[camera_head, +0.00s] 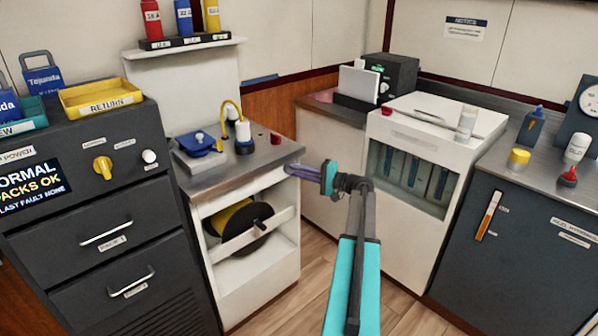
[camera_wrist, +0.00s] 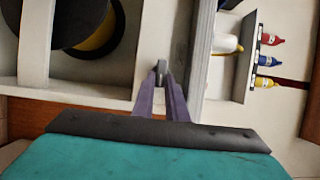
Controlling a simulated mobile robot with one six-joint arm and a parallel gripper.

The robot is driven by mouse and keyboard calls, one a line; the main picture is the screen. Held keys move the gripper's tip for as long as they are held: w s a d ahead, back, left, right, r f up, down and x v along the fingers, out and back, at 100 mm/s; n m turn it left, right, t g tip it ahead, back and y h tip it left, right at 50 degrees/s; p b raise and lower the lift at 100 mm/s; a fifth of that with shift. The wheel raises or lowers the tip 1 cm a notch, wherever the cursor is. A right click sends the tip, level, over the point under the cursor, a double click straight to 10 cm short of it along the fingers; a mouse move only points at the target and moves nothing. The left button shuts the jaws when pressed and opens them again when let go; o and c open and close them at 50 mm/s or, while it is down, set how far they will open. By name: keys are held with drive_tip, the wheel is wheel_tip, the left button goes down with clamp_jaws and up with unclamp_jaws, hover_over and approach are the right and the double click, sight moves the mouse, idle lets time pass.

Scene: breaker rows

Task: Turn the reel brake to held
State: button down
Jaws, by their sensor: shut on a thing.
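The reel brake (camera_wrist: 161,66) shows in the wrist view as a small grey handle on the white front rail of the reel cabinet. My gripper (camera_wrist: 160,80) is shut on it, with a purple finger on either side. In the head view my gripper (camera_head: 291,171) reaches the upper right front of the white reel cabinet (camera_head: 270,277), just below its steel top. The fingers hide the brake there. The reel (camera_head: 262,225), black with yellow cable, sits in the open bay below. It also shows at the upper left of the wrist view (camera_wrist: 75,22). Brake markings cannot be read.
A blue case (camera_head: 196,145), a yellow-cabled plug (camera_head: 243,135) and a red button (camera_head: 276,138) sit on the cabinet top. A dark drawer unit (camera_head: 105,215) stands left and a white glass-fronted cabinet (camera_head: 423,145) right. Open floor (camera_head: 300,300) lies in front.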

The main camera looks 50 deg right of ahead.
drive_tip(key=shift+w+a+r, duration=0.1)
drive_tip(key=shift+w+a, duration=0.05)
drive_tip(key=shift+w, duration=0.1)
drive_tip(key=c, duration=1.8)
unclamp_jaws()
drive_tip(key=shift+o, duration=0.2)
drive_tip(key=shift+s, duration=0.2)
drive_tip(key=v, duration=1.3)
drive_tip(key=shift+s+d, duration=0.25)
